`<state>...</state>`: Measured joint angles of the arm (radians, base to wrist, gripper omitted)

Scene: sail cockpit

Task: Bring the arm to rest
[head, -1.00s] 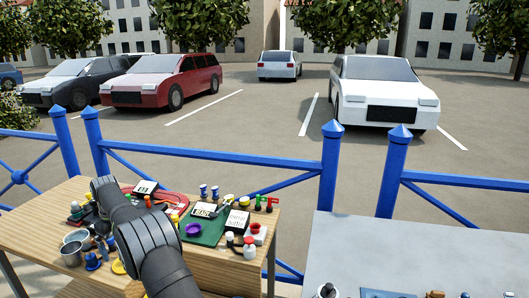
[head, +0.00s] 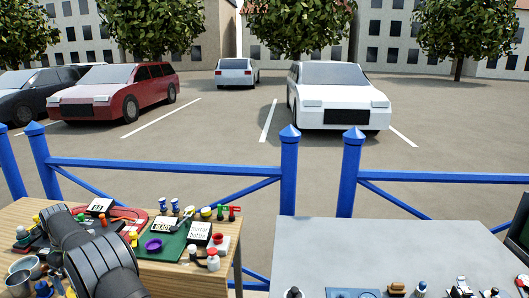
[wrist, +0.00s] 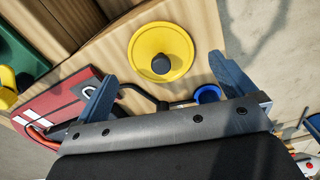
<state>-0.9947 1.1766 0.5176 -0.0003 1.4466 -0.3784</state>
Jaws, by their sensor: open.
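A small blue ring (wrist: 207,94) is close to the right finger, and a red case with white stripes (wrist: 60,115) lies by the left finger. I cannot tell whether the fingers touch either. In the head view my arm reaches over the left part of the wooden table (head: 180,282), and it hides my gripper.
The table is crowded: a green mat (head: 175,247), a purple bowl (head: 153,245), a metal bucket (head: 22,268) and several small items. A grey table (head: 380,245) to the right is mostly clear at its back. A blue railing (head: 165,171) stands behind both tables.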

